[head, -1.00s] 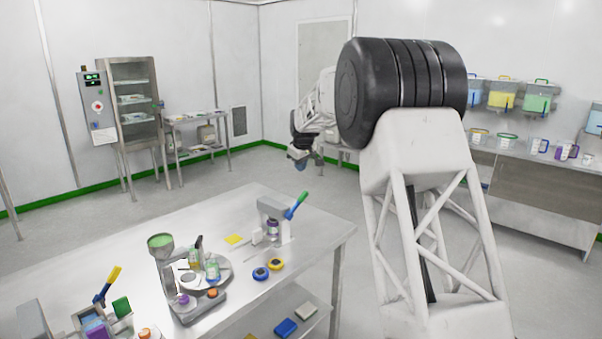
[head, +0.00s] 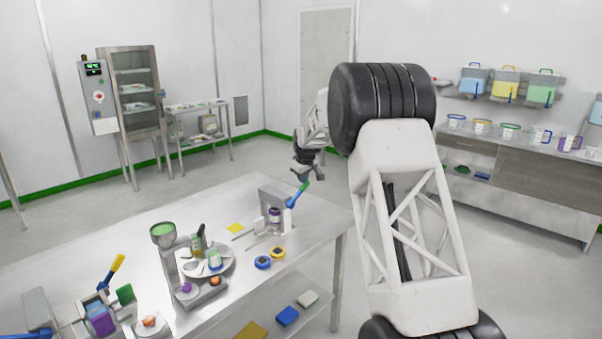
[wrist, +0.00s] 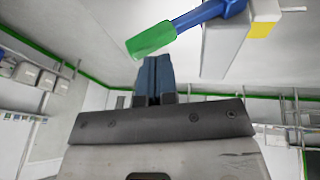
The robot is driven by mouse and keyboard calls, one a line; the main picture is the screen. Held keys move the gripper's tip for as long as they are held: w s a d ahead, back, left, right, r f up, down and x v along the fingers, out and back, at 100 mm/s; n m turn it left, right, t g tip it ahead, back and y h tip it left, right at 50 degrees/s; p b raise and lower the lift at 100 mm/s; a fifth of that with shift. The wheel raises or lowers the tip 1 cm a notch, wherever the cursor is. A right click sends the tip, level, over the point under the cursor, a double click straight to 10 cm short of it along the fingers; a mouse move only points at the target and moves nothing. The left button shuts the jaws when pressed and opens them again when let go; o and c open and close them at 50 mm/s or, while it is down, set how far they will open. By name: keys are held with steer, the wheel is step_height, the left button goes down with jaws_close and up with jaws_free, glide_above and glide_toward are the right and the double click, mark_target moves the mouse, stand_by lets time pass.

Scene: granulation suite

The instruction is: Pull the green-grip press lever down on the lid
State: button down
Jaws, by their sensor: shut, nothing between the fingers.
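The press (head: 275,197) is a grey stand on the steel table with a lever (head: 292,202) on its right side. The lever has a blue arm and a green grip (head: 303,188), and it slants up to the right. A small jar with a dark purple lid (head: 274,213) stands under the press. My gripper (head: 301,178) is just above the green grip. In the wrist view the shut, empty fingers (wrist: 155,60) point toward the green grip (wrist: 151,41), very near it. I cannot tell whether they touch.
A yellow ring and a blue ring (head: 263,262) lie in front of the press. A round tray (head: 226,262) with jars and a stand with a green-filled cup (head: 162,230) are to its left. A second lever with a yellow grip (head: 118,262) is at the far left. The table's right end is bare.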

steer(key=shift+w+d+f, duration=0.2)
steer(key=shift+d+f, duration=0.05)
steer(key=shift+f, duration=0.25)
